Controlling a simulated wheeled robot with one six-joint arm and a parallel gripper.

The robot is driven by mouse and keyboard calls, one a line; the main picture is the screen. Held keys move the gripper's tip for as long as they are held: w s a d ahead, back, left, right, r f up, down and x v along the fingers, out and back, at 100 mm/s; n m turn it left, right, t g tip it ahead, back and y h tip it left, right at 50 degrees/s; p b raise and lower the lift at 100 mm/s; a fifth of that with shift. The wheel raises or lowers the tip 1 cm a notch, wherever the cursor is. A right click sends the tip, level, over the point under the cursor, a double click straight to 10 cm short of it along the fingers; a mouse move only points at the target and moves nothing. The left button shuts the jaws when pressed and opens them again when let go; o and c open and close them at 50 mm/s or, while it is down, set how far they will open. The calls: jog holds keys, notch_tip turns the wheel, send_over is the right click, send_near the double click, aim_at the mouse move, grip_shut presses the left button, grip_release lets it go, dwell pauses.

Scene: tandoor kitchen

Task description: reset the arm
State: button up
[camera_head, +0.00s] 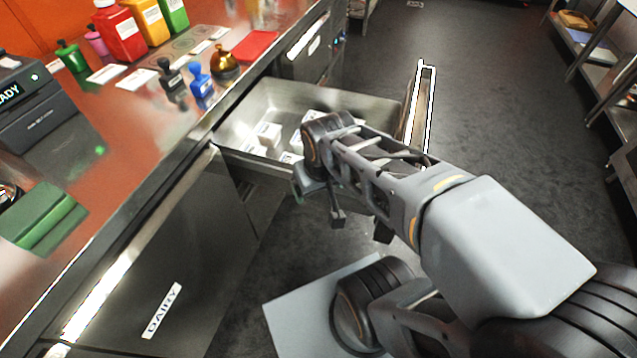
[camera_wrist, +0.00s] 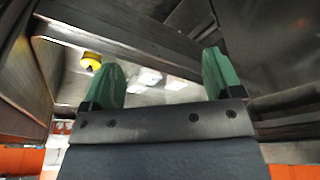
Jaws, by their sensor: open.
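My arm reaches from the lower right of the head view toward an open metal drawer (camera_head: 375,103) under the counter. My gripper (camera_wrist: 163,75) shows in the wrist view with its two green fingertips wide apart and nothing between them. In the head view the gripper is mostly hidden by my own wrist, which is at the near side of the drawer. I cannot tell the exact gap between the fingers and the drawer.
The drawer holds several white labelled boxes (camera_head: 268,133). Dark floor (camera_head: 500,110) is clear beyond; shelves (camera_head: 590,50) stand at right.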

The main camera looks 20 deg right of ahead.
jog(key=shift+r, duration=0.1)
jog(key=w+p+v, duration=0.3)
jog(key=p+v, duration=0.9)
jog(key=w+r+p+v, duration=0.1)
jog(key=w+p+v, duration=0.2)
jog(key=p+v, duration=0.9)
jog(key=shift+s+a+r+t, duration=0.2)
jog(key=shift+r+t, duration=0.2)
jog(key=shift+r, duration=0.35)
